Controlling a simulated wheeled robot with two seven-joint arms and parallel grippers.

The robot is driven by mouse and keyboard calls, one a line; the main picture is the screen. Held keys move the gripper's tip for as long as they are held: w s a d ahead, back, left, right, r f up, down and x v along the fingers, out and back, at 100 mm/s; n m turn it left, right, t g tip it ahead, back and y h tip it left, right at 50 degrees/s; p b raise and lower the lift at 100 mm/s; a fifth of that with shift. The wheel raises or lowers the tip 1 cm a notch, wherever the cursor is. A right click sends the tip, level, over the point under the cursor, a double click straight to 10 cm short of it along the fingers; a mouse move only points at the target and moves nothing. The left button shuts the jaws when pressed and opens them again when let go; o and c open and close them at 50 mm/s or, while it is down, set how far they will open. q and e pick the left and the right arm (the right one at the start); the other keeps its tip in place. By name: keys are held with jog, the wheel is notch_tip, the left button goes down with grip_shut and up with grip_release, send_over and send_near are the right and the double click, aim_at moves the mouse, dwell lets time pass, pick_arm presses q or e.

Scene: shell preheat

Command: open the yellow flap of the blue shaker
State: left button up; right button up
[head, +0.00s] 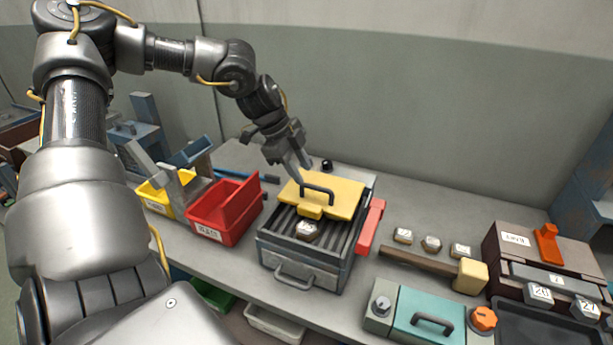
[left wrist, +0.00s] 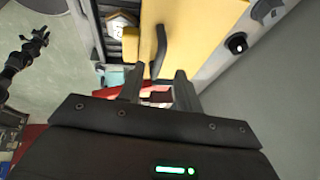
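The blue shaker (head: 300,268) is a grey-blue box on the bench with a slatted top and a front handle. Its yellow flap (head: 345,193) lies over the back part of the top and bears a dark bar handle (head: 317,190). In the left wrist view the yellow flap (left wrist: 205,30) and its handle (left wrist: 161,50) are close. My left gripper (head: 300,170) is just above the left end of the handle. Its fingers (left wrist: 158,84) are apart, with the handle's end showing between them; contact is unclear. A dark arm at the wrist view's left edge, probably my right, ends in a small gripper (left wrist: 36,40).
A labelled piece (head: 307,230) lies on the slats in front of the flap. A red part (head: 371,226) stands along the shaker's right side. A red bin (head: 224,212) stands at its left. A mallet (head: 440,268) and a teal box (head: 428,316) lie to the right.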

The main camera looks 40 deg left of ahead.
aim_at(306, 185)
pick_arm(q)
jog(key=shift+x, duration=1.85)
grip_shut()
